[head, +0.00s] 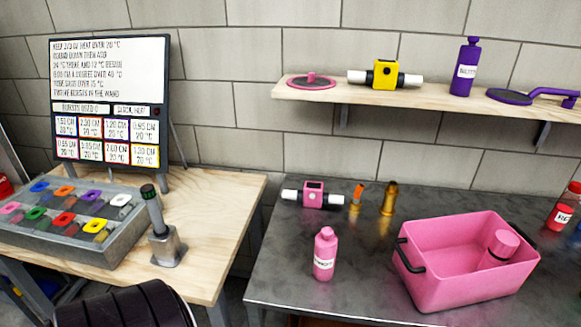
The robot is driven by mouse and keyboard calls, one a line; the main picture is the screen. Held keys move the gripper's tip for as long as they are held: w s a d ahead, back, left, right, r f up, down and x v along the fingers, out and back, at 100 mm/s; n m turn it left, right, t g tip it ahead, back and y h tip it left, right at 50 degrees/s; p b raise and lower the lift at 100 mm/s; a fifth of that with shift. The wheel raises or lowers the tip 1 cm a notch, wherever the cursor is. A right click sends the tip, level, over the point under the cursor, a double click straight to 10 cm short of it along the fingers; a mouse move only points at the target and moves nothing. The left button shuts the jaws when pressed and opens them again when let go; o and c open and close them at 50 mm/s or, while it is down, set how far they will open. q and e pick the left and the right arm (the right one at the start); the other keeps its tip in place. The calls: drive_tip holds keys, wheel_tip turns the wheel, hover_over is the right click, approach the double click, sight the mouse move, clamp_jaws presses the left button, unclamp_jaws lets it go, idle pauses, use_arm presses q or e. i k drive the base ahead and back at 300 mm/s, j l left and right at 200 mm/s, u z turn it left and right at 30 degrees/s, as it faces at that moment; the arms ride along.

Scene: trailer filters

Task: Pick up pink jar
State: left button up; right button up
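A pink jar (325,257) with a narrow cap and a white label stands upright on the dark metal table (370,245), left of a pink bin. The label text is too small to read surely. The pink bin (450,284) has black handles and holds another pink, capped cylinder (499,250), which leans inside it. Neither of my grippers shows in the head view.
Behind the jar stand a pink-and-white device (313,195), a small orange-tipped piece (356,196) and a brass fitting (389,198). Red jars (562,212) stand at the right edge. A wooden shelf (430,97) hangs above. A wooden table (215,190) with a button box is left.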

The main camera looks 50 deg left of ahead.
sight(324, 258)
drive_tip(key=u, duration=1.25)
drive_tip(key=l+u, duration=0.2)
drive_tip(key=l, duration=0.25)
